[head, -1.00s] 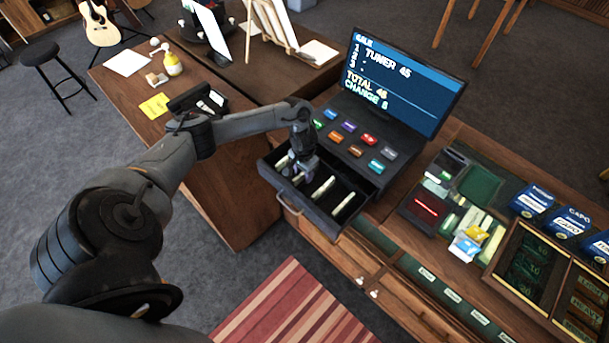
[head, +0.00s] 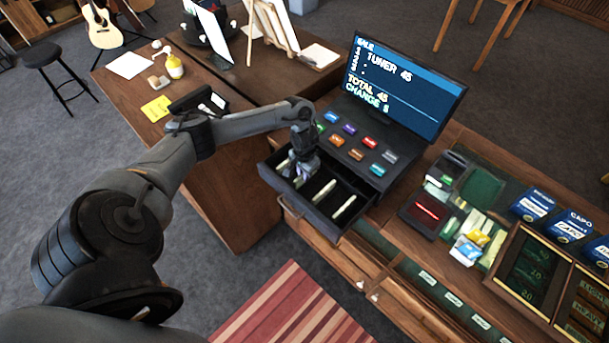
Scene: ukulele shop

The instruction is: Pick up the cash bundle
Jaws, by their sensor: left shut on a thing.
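My left gripper (head: 301,176) reaches down into the open cash drawer (head: 285,208) of the register, in its left part. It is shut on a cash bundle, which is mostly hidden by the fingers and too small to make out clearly. Two pale cash bundles lie in the drawer to the right of the gripper: one in a middle slot (head: 323,191) and one in the right slot (head: 344,206). Another pale bundle (head: 283,164) shows at the left end of the drawer. My right gripper is not in view.
The register's keypad (head: 355,150) and lit screen (head: 403,88) stand right behind the drawer. A card reader with a red line (head: 427,210) and a glass-topped counter with blue boxes (head: 532,204) lie to the right.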

